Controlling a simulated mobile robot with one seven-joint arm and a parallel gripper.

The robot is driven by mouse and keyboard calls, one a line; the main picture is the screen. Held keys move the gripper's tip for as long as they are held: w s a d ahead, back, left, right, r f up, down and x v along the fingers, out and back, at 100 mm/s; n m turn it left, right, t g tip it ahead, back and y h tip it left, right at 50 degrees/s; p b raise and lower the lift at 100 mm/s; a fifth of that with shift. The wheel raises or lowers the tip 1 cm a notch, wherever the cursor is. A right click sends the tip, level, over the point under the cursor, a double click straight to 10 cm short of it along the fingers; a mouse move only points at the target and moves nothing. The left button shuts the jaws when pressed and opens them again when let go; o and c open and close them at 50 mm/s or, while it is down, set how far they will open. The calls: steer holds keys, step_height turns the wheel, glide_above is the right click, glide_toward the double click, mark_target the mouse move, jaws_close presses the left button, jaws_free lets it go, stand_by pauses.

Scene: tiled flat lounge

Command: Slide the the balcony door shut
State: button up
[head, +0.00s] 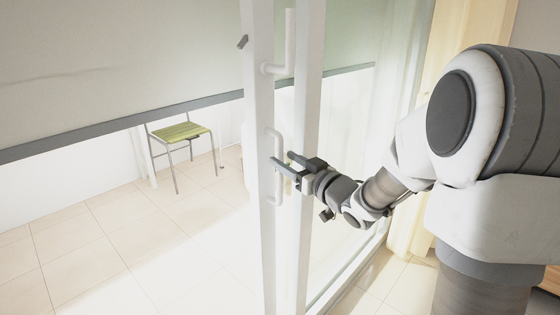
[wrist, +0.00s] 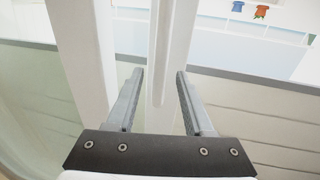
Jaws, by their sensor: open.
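The balcony door shows in the head view as white upright frames (head: 308,130) with a glass pane to the right. A white vertical bar handle (head: 277,190) is on the frame at mid height. A second white handle (head: 290,45) is higher up. My gripper (head: 282,160) is at the lower handle, its fingers pointing left. In the wrist view, my gripper (wrist: 160,72) is open, with a white vertical bar (wrist: 163,50) between its two fingers. Whether a finger touches the bar cannot be told.
A metal chair with a green seat (head: 180,132) stands on the tiled floor left of the frames. A grey rail (head: 110,117) runs along the wall behind it. A pale curtain (head: 407,140) hangs at the right.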

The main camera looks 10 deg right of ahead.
steer(key=shift+x, duration=1.5)
steer(key=shift+c, duration=0.3)
jaws_close()
